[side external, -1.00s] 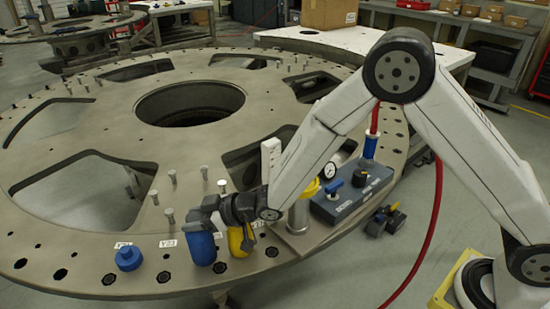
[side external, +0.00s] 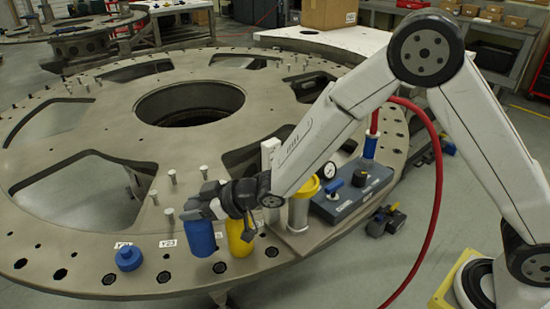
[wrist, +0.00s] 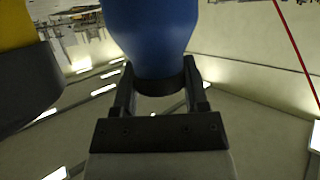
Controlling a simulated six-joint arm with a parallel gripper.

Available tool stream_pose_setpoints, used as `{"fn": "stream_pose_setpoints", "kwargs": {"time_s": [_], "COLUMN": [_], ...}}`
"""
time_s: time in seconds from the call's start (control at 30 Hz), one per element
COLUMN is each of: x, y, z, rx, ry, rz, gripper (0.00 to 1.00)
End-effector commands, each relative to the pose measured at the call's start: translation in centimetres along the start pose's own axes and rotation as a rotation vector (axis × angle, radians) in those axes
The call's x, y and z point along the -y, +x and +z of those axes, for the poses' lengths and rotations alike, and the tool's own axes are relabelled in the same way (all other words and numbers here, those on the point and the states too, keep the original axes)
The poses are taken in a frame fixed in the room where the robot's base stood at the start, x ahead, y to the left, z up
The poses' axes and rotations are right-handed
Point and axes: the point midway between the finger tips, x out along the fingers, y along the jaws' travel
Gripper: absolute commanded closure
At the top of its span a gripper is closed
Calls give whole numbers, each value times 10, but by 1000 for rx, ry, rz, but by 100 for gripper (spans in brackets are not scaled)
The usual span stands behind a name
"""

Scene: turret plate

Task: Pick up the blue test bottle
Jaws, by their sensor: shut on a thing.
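The blue test bottle (side external: 200,238) hangs upright below my gripper (side external: 203,207) near the front edge of the turret plate (side external: 95,195). In the wrist view, the bottle (wrist: 150,32) sits between the two fingers of my gripper (wrist: 158,80), which are shut around its dark neck. In the side view its base appears slightly above the plate. A yellow bottle (side external: 240,238) stands just to the right, very close; part of it shows at the left edge of the wrist view (wrist: 14,25).
A blue knob-like part (side external: 128,258) sits on the plate to the left. A grey box with a gauge (side external: 350,193) and a metal cylinder with a yellow top (side external: 300,208) are to the right. Several upright pins stand behind the bottle. A red hose (side external: 437,200) curves down at the right.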

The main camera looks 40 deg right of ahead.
Motion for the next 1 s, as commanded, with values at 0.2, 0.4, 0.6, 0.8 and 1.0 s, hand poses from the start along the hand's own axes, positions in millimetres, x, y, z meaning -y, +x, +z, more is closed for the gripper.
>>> {"fn": "stream_pose_setpoints", "kwargs": {"time_s": [0.2, 0.4, 0.6, 0.8, 1.0], "x": [6, 12, 20, 29, 36], "y": [-26, -51, -80, -109, -132], "z": [-17, -31, -36, -37, -38], "rx": [-6, -6, -5, -5, -5], "ry": [-2, -1, -1, -1, -2], "rz": [0, 1, 0, 0, 0], "gripper": [100, 100, 100, 100, 100]}}
